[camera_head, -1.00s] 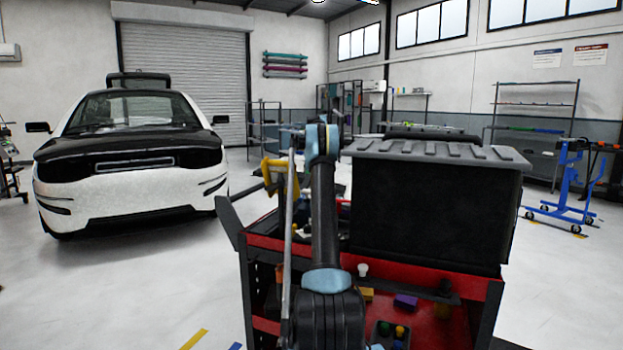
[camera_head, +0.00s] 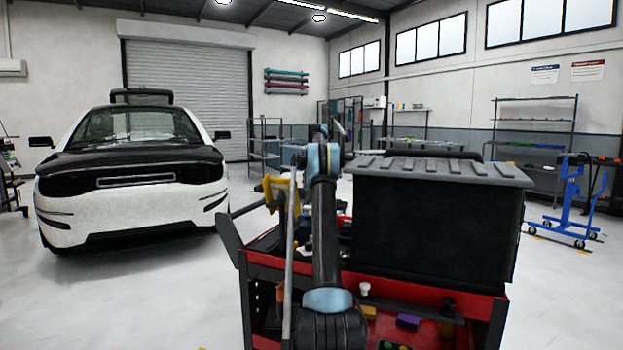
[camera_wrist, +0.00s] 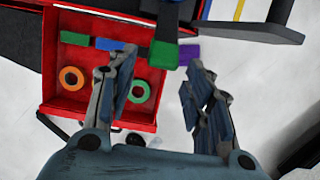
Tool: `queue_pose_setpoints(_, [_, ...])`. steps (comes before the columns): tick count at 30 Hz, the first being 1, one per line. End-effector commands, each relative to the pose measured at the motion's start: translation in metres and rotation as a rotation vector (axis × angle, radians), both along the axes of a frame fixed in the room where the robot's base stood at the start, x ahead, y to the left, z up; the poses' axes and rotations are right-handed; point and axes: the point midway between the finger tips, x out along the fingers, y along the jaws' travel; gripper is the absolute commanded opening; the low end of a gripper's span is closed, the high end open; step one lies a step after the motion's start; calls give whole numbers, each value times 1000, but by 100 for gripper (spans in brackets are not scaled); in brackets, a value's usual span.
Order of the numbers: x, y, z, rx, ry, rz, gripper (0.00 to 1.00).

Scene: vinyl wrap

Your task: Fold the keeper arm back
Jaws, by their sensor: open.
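In the wrist view my gripper (camera_wrist: 165,92) is open and empty, its two fingers spread apart. A dark upright bar with a green end (camera_wrist: 163,54) shows just beyond the fingertips, between them in the picture; it may be the keeper arm, but I cannot tell for sure. No contact with it shows. In the head view my arm stands in front of the red and black cart (camera_head: 495,308), and my gripper cannot be made out there. A yellow piece (camera_head: 271,188) shows just left of my arm.
A red drawer (camera_wrist: 48,78) holds an orange ring (camera_wrist: 71,78), a green ring (camera_wrist: 139,91) and small coloured blocks. A large black box (camera_head: 430,235) with a grey ribbed lid stands on the cart. A white car (camera_head: 130,205) is at left, with clear floor before it.

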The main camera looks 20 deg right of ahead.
Motion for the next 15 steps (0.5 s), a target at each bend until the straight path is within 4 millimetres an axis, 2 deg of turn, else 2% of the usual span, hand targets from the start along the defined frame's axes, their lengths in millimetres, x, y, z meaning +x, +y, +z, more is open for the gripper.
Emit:
queue_pose_setpoints(8, [0, 0, 36, 0, 0, 0, 47])
queue_pose_setpoints(15, [3, -1, 52, 0, 0, 0, 47])
